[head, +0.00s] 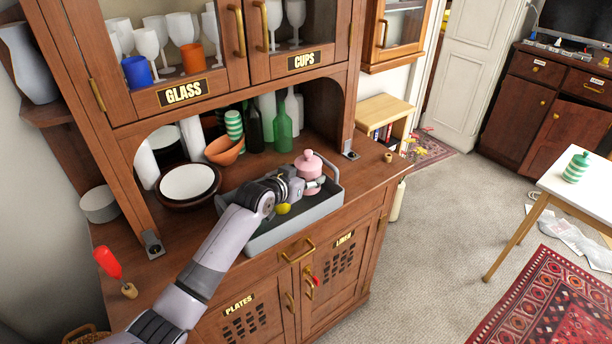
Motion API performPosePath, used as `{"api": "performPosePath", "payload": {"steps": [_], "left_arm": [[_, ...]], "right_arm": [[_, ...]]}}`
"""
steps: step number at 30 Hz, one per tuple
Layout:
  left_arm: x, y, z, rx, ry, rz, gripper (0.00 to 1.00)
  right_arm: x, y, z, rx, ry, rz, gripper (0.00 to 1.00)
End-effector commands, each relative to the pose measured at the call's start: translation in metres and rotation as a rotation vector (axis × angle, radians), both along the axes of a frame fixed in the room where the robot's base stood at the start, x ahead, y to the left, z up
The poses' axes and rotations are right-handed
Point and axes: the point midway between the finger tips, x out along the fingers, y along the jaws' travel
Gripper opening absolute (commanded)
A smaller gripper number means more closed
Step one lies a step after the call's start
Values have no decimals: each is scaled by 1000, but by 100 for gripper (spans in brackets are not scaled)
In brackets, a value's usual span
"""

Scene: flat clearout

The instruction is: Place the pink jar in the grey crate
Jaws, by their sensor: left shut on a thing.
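The pink jar (309,166) has a rounded lid with a knob and looks upright. It is at the right end of the grey crate (283,230), which stands on the ledge of the wooden cabinet. My left gripper (312,186) reaches over the crate from the left and is shut on the jar. I cannot tell whether the jar touches the crate's floor, as the gripper and crate wall hide its base. A yellow round thing (284,209) shows in the crate below the gripper. My right gripper is not in view.
Behind the crate stand a green bottle (282,130), a dark bottle (254,132), a striped jar (234,127) and an orange bowl (224,151). Stacked bowls (188,182) sit left of the crate. A red-handled tool (108,263) stands at the ledge's left. The ledge right of the crate is mostly clear.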

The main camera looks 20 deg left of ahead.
Motion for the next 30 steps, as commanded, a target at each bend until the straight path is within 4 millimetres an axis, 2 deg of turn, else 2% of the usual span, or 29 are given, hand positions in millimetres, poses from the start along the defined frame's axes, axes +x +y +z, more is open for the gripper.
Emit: {"api": "performPosePath", "payload": {"steps": [5, 6, 15, 23, 28, 30], "left_arm": [[-1, 0, -8, 0, 10, 0, 20], [-2, 0, -11, 0, 16, 1, 56], [-3, 0, -15, 0, 24, 1, 75], [-3, 1, -15, 0, 27, 2, 75], [-3, 1, 1, 0, 22, 1, 75], [-11, 3, 1, 1, 22, 1, 75]], "right_arm": [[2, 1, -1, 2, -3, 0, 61], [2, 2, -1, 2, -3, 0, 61], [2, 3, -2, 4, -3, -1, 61], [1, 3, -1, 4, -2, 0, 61], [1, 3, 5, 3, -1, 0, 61], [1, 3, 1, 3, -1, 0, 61]]}}
